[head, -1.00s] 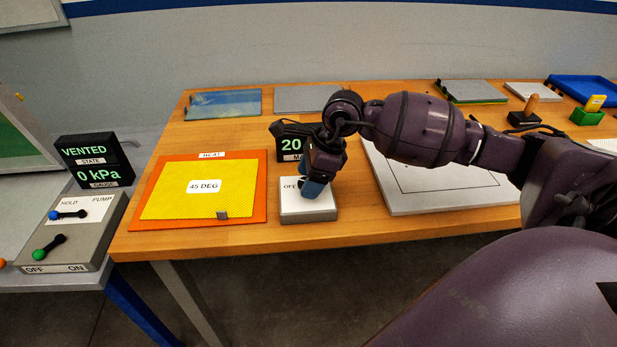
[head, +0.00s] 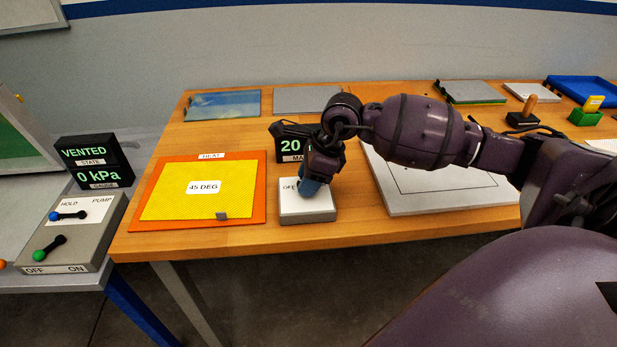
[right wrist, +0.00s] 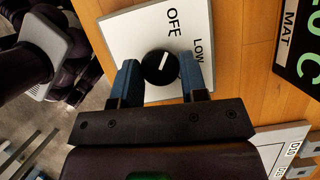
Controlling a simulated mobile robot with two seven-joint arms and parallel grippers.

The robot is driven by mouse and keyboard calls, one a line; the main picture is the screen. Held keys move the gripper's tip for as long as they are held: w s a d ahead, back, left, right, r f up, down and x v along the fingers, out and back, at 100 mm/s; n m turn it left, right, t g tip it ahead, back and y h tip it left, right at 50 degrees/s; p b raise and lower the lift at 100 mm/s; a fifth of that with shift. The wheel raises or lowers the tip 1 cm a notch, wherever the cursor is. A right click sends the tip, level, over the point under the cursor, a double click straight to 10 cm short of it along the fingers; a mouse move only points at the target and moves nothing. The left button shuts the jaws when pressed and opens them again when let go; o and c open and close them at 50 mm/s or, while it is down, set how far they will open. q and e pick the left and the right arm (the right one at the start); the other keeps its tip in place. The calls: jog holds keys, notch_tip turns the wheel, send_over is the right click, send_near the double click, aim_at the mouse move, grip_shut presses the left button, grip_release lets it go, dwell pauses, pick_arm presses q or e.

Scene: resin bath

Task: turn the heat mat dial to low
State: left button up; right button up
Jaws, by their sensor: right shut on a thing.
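The heat mat dial is a black knob (right wrist: 160,67) with a white pointer line, on a pale control box (head: 308,214). In the right wrist view the pointer is nearest the OFF lettering, perhaps leaning slightly toward LOW. My right gripper (right wrist: 160,78) is shut on the knob, one blue finger on each side. In the head view the right gripper (head: 309,188) points down over the box and hides the knob and part of the lettering. The orange and yellow heat mat (head: 160,215) lies left of the box, labelled 45 DEG. My left gripper is not in view.
A black display (head: 291,148) reading 20 stands behind the box, partly hidden by my right arm. A white framed board (head: 440,203) lies to the right. The pump box (head: 85,230) with two levers stands on the left bench.

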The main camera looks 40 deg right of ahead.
jog(key=m+t+p, duration=0.1)
jog(key=m, duration=0.2)
jog(key=shift+a+r+h, duration=0.1)
jog(key=shift+r+h, duration=0.05)
jog(key=shift+h, duration=0.25)
jog(key=m, duration=0.2)
jog(key=shift+m+t+h+p, duration=0.3)
jog(key=shift+m+h+p, duration=0.1)
jog(key=m+h+p, duration=0.1)
jog(key=m, duration=0.2)
jog(key=shift+s+a+m, duration=0.1)
jog(key=shift+a+m, duration=0.05)
jog(key=shift+m, duration=0.25)
jog(key=shift+m+h, duration=0.5)
jog(key=shift+m, duration=0.1)
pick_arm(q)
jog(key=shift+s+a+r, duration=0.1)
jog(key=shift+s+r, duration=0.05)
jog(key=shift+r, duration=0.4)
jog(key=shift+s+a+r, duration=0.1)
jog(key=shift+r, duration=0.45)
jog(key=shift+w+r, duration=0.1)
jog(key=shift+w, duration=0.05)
pick_arm(e)
jog(key=o, duration=0.8)
jog(key=shift+o, duration=0.6)
